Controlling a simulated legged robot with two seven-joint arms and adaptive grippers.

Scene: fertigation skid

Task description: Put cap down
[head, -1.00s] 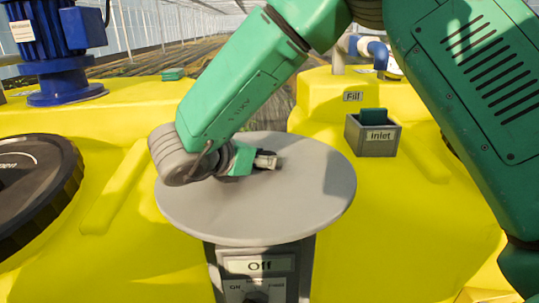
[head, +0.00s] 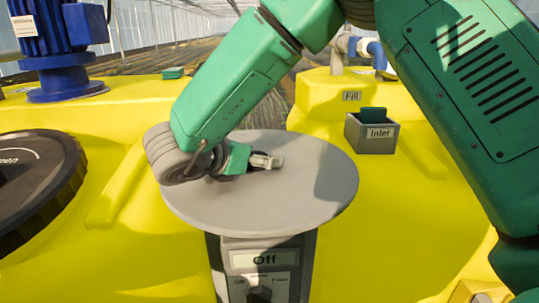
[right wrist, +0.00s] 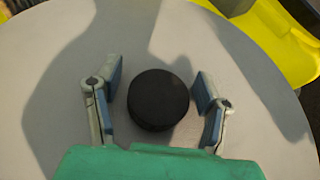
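A round black cap (right wrist: 158,99) sits flat on the grey round table (right wrist: 245,85) in the right wrist view. My right gripper (right wrist: 157,85) is open around it, with one blue-padded finger on each side and a visible gap between each finger and the cap. In the head view my right gripper (head: 268,161) is low over the middle of the grey table top (head: 310,190). I cannot make out the cap in the head view. My left gripper is not in view.
A control box (head: 262,270) marked "Off" stands below the table's front edge. A blue motor (head: 60,50) stands back left.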

